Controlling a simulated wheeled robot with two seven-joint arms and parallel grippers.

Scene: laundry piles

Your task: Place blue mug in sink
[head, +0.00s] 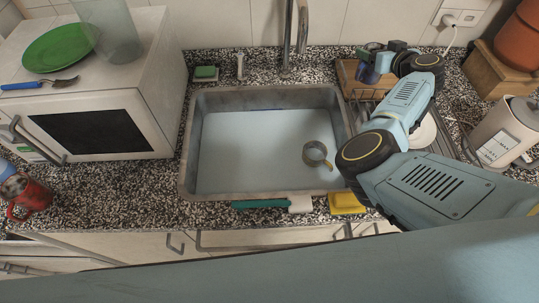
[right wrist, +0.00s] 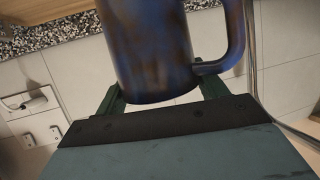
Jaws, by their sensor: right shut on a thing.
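The blue mug (right wrist: 160,50) is dark blue with brownish patches. In the right wrist view it sits between the two fingers of my right gripper (right wrist: 160,88), its handle to the right. My right gripper is shut on it. In the head view the mug (head: 370,73) shows small and partly hidden, beyond the sink's right back corner, held over the area of the wooden box and drying rack. The grey metal sink (head: 187,150) is in the middle of the counter, with a round grey ring-like thing inside it towards the right. My left gripper is out of view.
A tap (head: 287,40) rises behind the sink. A green sponge (head: 205,73) lies behind it, and a yellow sponge (head: 346,203) at its front edge. A white microwave (head: 140,100) stands left, with a red mug (head: 33,197) nearby. A kettle (head: 508,130) stands right.

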